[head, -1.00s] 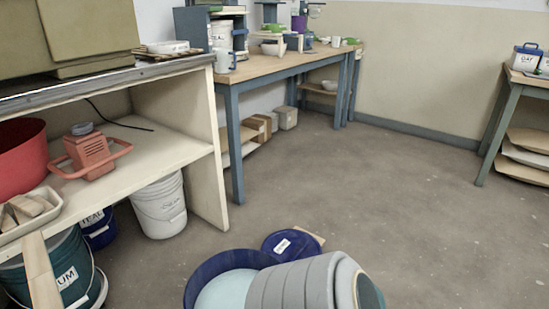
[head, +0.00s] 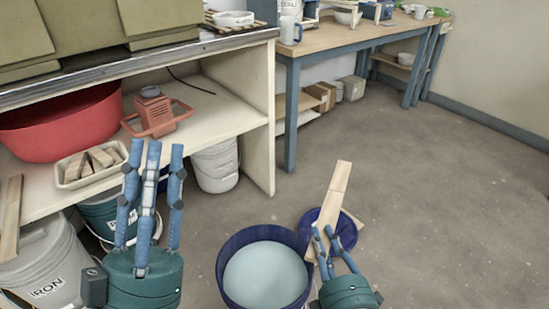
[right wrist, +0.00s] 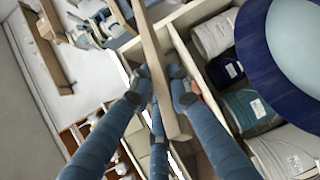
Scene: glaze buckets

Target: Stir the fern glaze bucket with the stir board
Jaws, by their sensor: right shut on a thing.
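A dark blue bucket (head: 232,247) of pale blue glaze (head: 264,275) stands open on the floor at bottom centre in the head view. No label shows on it, so I cannot tell whether it is fern. My right gripper (head: 323,232) is shut on the pale wooden stir board (head: 336,185), beside the bucket's right rim. The board points up and away, outside the bucket. In the right wrist view the fingers (right wrist: 155,75) close around the board (right wrist: 152,50), and the bucket rim (right wrist: 248,50) is at upper right. My left gripper (head: 156,150) is open and empty, left of the bucket.
Shelving (head: 240,100) at left holds a red tub (head: 65,128) and a tray of wood blocks (head: 70,180). An IRON bucket (head: 50,265) stands at left. The floor at right is clear.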

